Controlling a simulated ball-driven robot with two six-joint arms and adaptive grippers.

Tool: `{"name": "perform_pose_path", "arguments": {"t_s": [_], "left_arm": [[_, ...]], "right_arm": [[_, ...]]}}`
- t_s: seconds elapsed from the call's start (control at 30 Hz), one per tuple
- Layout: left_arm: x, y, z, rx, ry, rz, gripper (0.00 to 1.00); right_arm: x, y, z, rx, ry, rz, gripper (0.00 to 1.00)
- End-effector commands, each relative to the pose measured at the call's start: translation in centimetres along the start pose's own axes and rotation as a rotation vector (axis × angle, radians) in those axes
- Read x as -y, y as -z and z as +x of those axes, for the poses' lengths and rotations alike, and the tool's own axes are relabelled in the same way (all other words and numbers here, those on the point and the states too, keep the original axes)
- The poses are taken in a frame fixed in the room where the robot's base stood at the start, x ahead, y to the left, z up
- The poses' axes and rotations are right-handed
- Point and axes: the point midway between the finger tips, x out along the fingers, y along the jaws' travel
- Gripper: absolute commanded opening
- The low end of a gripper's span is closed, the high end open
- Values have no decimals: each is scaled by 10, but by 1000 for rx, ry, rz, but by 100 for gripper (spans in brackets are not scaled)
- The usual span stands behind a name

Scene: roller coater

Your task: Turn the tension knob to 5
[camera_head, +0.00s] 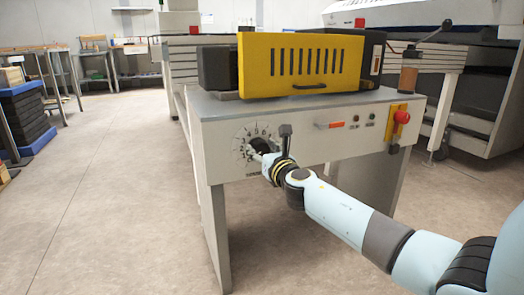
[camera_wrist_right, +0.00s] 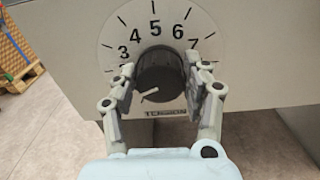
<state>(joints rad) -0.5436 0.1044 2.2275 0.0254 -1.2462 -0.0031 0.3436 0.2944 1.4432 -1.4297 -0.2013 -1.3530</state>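The tension knob (camera_wrist_right: 163,72) is a dark round knob on a white numbered dial (camera_wrist_right: 130,20). In the right wrist view the numbers 3 to 7 can be read, with 5 near the top. A small white mark on the knob points to the lower left. My right gripper (camera_wrist_right: 160,65) has one finger on each side of the knob, and both fingertips lie against its edges. The fingers hide the dial's lower sides. In the head view the gripper (camera_head: 262,156) is at the dial (camera_head: 241,146) on the machine's front panel. My left gripper is not in view.
The roller coater (camera_head: 214,115) carries a yellow slotted cover (camera_head: 300,84) on top. The floor (camera_head: 110,200) at left is clear.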

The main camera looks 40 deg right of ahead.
Motion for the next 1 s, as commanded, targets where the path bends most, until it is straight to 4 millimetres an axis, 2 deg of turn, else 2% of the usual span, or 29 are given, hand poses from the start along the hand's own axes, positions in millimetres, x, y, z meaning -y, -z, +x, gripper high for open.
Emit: {"name": "perform_pose_path", "arguments": {"t_s": [0.03,0.13,0.17,0.57,1.0], "left_arm": [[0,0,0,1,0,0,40],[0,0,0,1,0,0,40],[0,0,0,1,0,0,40],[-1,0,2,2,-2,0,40],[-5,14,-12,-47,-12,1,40]], "right_arm": [[0,0,0,0,0,0,30],[0,0,0,0,0,0,17],[0,0,0,0,0,0,16],[1,2,0,-1,0,88,16],[3,3,0,-2,0,458,16]]}}
